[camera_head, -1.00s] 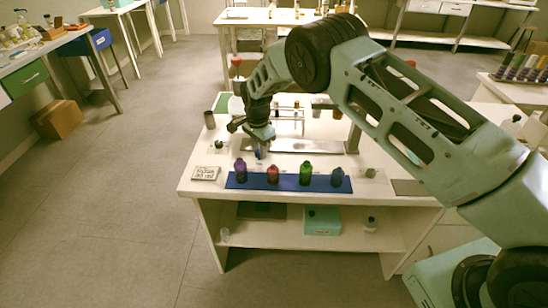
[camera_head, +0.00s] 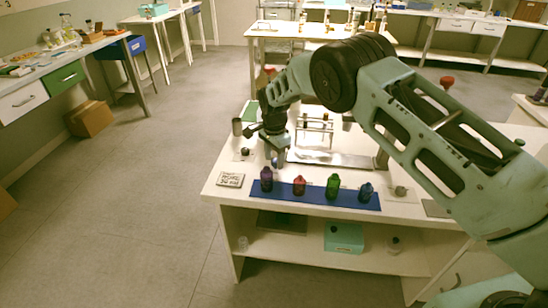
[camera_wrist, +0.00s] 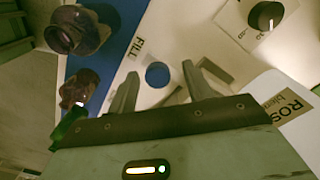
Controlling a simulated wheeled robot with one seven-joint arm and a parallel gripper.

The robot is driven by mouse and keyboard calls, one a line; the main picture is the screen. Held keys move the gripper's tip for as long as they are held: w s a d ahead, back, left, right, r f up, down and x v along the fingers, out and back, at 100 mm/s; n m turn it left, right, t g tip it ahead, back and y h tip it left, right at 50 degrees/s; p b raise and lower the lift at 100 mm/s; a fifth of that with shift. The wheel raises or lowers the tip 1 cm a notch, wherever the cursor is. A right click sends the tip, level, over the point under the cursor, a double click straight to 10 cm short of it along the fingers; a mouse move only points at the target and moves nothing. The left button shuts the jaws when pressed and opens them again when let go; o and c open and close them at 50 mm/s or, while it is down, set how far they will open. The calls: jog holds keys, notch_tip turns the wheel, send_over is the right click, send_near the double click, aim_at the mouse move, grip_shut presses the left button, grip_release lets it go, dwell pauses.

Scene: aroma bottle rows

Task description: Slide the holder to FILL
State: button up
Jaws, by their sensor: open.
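My gripper (camera_head: 276,159) hangs low over the near left part of the white worktable (camera_head: 226,194), behind the bottle row. In the wrist view my gripper (camera_wrist: 160,72) has its two fingers spread with nothing clearly held. A round blue spot (camera_wrist: 158,75) shows between and below them. The FILL label (camera_wrist: 135,48) lies left of the fingers, beside the blue mat. A thin angular bracket (camera_wrist: 218,70) shows by the right finger; I cannot tell whether it is the holder. In the head view my wrist hides the surface around the gripper.
The blue mat (camera_head: 312,199) carries a purple bottle (camera_head: 266,179), a red one (camera_head: 299,185), a green one (camera_head: 333,186) and a blue one (camera_head: 365,193). A metal plate (camera_head: 330,158) and thin rack (camera_head: 315,125) stand behind. A dial (camera_wrist: 266,16) is at upper right.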

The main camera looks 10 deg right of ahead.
notch_tip(320, 180, up, 17)
jog(key=b, duration=0.2)
jog(key=shift+r, duration=0.15)
jog(key=s+a+r+n+y, duration=0.15)
jog(key=s+n, duration=0.25)
jog(key=s, duration=0.5)
jog(key=s+a+r+n, duration=0.1)
jog(key=s+r+n, duration=0.25)
jog(key=s, duration=0.55)
jog(key=s+a+r+n, duration=0.2)
jog(key=s+n, duration=0.3)
jog(key=s, duration=0.4)
jog(key=s+d+f+n, duration=0.1)
jog(key=s+d+n, duration=0.2)
jog(key=s, duration=0.6)
jog(key=s+d+f+n, duration=0.2)
jog(key=s+d+n, duration=0.2)
jog(key=s, duration=0.5)
jog(key=shift+s+d+n+h, duration=0.15)
jog(key=shift+s+n+h, duration=0.2)
jog(key=shift+h, duration=0.1)
